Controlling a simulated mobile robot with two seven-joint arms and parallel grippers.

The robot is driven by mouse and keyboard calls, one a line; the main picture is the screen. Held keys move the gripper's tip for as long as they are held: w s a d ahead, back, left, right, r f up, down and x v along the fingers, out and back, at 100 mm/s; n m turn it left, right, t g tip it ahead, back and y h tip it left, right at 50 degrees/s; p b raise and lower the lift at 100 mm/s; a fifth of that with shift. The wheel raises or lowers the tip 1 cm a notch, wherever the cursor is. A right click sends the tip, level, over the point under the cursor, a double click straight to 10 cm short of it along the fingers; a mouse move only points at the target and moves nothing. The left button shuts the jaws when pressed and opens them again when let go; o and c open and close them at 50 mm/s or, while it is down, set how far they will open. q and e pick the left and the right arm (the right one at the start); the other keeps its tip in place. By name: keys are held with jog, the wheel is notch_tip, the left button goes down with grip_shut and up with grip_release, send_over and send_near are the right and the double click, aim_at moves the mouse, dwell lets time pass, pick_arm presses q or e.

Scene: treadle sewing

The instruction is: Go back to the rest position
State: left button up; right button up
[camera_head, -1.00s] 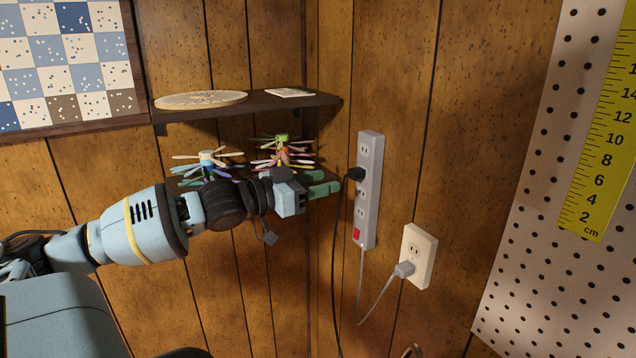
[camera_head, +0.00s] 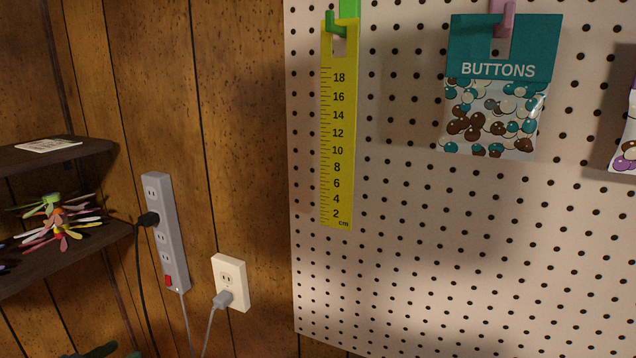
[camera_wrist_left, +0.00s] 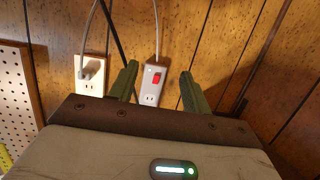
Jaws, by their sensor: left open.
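My left gripper (camera_head: 100,352) shows only as a bit of green finger at the bottom left edge of the head view. In the left wrist view its two green fingers (camera_wrist_left: 158,82) are apart with nothing held between them. The grey power strip (camera_head: 167,240) on the wood wall lies beyond them, and its red switch end shows in the wrist view (camera_wrist_left: 151,97). A black plug (camera_head: 149,219) sits in the strip, its cord hanging down. The gripper is clear of the plug. My right gripper is in neither view.
A white wall outlet (camera_head: 230,283) holds a grey plug (camera_head: 223,299). A pegboard (camera_head: 420,260) carries a yellow ruler (camera_head: 337,130) and a buttons bag (camera_head: 495,100).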

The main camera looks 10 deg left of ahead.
pick_arm(q)
jog(key=s+d+f+g+y+p, duration=0.1)
jog(key=s+d+f+g, duration=0.1)
jog(key=s+d+f, duration=0.75)
jog(key=s+d+f+g+p, duration=0.1)
jog(key=s+d+f+g, duration=0.1)
jog(key=s+d+f, duration=0.7)
jog(key=s+d+f+g, duration=0.2)
jog(key=s+d+f, duration=0.3)
jog(key=s, duration=0.5)
jog(key=shift+f+p, duration=0.25)
jog(key=shift+p, duration=0.05)
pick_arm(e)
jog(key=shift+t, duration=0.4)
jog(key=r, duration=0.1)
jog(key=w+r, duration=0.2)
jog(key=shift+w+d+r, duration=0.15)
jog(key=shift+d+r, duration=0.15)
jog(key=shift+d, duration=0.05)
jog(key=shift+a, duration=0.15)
